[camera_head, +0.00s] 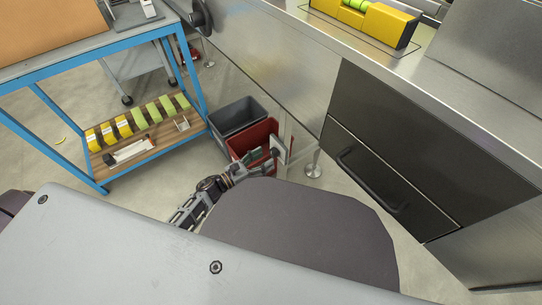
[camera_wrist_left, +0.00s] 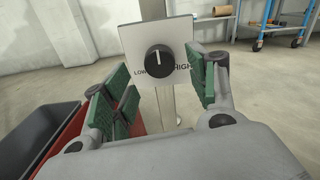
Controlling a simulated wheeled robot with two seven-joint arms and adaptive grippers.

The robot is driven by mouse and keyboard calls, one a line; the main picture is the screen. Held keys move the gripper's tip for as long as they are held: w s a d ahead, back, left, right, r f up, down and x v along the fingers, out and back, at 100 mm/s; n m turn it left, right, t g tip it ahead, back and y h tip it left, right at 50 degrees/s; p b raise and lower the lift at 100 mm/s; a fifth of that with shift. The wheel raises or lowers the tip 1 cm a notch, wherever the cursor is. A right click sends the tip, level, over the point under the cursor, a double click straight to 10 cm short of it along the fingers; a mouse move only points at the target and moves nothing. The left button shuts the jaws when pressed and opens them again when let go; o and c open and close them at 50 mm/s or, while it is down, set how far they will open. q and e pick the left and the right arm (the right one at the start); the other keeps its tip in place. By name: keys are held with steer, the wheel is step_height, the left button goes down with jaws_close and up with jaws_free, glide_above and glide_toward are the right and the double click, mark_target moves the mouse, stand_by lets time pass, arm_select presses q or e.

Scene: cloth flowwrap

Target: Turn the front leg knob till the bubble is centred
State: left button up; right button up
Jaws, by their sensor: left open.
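The black leg knob (camera_wrist_left: 159,58) sits on a white plate (camera_wrist_left: 133,39) in the left wrist view, its white pointer line upright. "LOW" is printed at its left; the right label is partly covered by a finger. My left gripper (camera_wrist_left: 158,70) is open, its green-padded fingers on either side of the knob, apart from it. In the head view my left gripper (camera_head: 266,156) reaches low to the plate beside the machine leg (camera_head: 313,168). The yellow spirit level (camera_head: 385,24) lies on the steel machine top, cut by the picture edge; its green vial shows, but I cannot make out the bubble's position.
A red bin (camera_head: 240,145) and a grey bin (camera_head: 236,117) stand on the floor close by my left gripper. A blue-framed trolley (camera_head: 80,62) with yellow and green packs stands at left. The steel machine (camera_head: 285,62) with dark drawers (camera_head: 385,150) fills the right side.

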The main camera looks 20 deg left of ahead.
mark_target(271, 154)
arm_select(q)
steer(key=shift+b+x, duration=0.45)
steer(key=shift+x, duration=1.6)
arm_select(e)
steer(key=shift+w+a+f, duration=0.1)
steer(key=shift+f, duration=0.35)
arm_select(q)
steer(key=c, duration=1)
